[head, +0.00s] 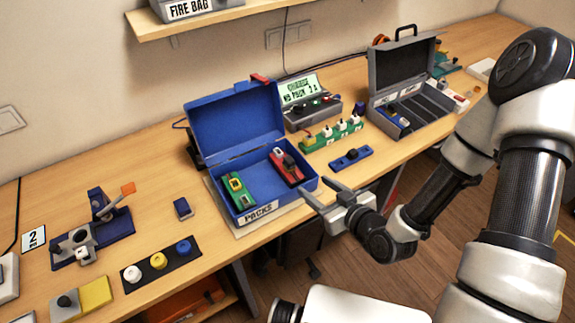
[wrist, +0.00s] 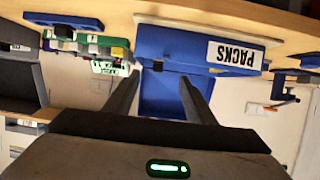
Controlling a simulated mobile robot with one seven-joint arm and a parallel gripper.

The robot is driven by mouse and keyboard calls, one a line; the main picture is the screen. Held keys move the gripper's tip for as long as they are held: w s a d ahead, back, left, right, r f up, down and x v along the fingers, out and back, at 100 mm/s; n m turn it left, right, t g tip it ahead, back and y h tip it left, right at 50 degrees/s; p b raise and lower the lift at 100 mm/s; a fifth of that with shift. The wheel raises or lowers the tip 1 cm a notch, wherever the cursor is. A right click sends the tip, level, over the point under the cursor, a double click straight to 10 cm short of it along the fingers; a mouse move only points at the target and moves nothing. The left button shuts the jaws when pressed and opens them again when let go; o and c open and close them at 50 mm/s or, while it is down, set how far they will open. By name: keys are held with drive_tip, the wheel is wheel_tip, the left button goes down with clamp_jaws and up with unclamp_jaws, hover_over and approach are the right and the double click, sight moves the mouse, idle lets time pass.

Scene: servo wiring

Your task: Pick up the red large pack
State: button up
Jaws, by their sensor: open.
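The red pack (head: 286,167) lies in the right part of the open blue box (head: 228,212) labelled PACKS, and a black part shows on its top. A green pack (head: 239,192) lies in the left part of the same box. My gripper (head: 322,190) is open and empty, in front of the box's right front corner and apart from the packs. In the wrist view, my gripper's fingers (wrist: 158,90) are spread, with the blue box (wrist: 165,45) beyond them. The packs cannot be made out in the wrist view.
A blue bar-shaped part (head: 351,158) and a green strip with white plugs (head: 332,134) lie right of the box. An open grey case (head: 400,85) stands farther right. The blue lid (head: 237,122) stands up behind the box. A small blue block (head: 182,208) lies left of it.

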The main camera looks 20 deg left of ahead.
sight(292, 168)
drive_tip(key=b+x, duration=0.2)
drive_tip(key=b, duration=0.5)
drive_tip(key=b+x, duration=0.1)
drive_tip(key=b, duration=0.6)
drive_tip(key=shift+w+a+f, duration=0.1)
drive_tip(key=shift+a+f, duration=0.05)
drive_tip(key=shift+f, duration=0.4)
drive_tip(key=b+x, duration=0.1)
drive_tip(key=x, duration=0.1)
drive_tip(key=b+x, duration=0.4)
drive_tip(key=shift+w+a+r, duration=0.15)
drive_tip(key=shift+w+a, duration=0.15)
drive_tip(key=shift+a, duration=0.05)
drive_tip(key=b+x, duration=0.2)
drive_tip(key=x, duration=0.3)
drive_tip(key=shift+w, duration=0.2)
drive_tip(key=shift+d, duration=0.1)
clamp_jaws()
drive_tip(key=shift+r, duration=0.1)
